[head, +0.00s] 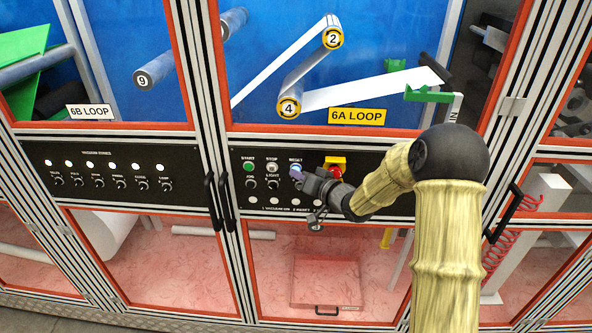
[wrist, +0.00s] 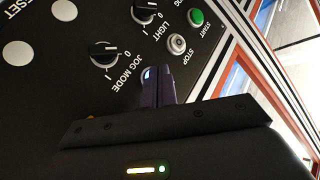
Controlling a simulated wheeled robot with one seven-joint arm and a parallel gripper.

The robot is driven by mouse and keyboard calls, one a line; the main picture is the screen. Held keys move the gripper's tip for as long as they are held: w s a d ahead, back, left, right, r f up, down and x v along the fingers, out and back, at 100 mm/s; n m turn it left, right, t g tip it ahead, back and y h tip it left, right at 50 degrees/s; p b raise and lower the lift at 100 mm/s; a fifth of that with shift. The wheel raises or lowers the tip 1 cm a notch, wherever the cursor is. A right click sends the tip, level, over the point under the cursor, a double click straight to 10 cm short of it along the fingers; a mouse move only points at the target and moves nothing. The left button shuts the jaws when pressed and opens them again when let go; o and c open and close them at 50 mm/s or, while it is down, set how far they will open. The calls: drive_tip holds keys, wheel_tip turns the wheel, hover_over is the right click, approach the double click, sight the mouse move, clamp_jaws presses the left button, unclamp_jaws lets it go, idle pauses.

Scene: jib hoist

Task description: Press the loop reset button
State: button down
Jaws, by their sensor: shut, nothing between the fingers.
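The RESET button (head: 295,168) is on the black panel (head: 236,182) under the yellow 6A LOOP label (head: 357,117), to the right of START and STOP. My gripper (head: 297,175) is shut and empty, with its fingertips at this button and covering part of it. In the wrist view the dark fingers (wrist: 156,86) point at the panel, and a small blue-lit part of the button (wrist: 147,75) shows at their tips. The rest of it is hidden. I cannot tell whether the fingertips touch it or whether it is pressed in.
The green START button (head: 249,166) and the grey STOP button (head: 271,167) sit to the left. The JOG MODE knob (wrist: 103,54) is close to the fingers. A red emergency stop on a yellow base (head: 335,165) is just right. Black door handles (head: 218,200) stick out left.

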drive_tip(key=shift+w, duration=0.25)
idle(0.6)
drive_tip(key=shift+s, duration=0.9)
drive_tip(key=s+b, duration=0.2)
drive_tip(key=s, duration=0.3)
drive_tip(key=shift+a, duration=0.1)
idle(0.5)
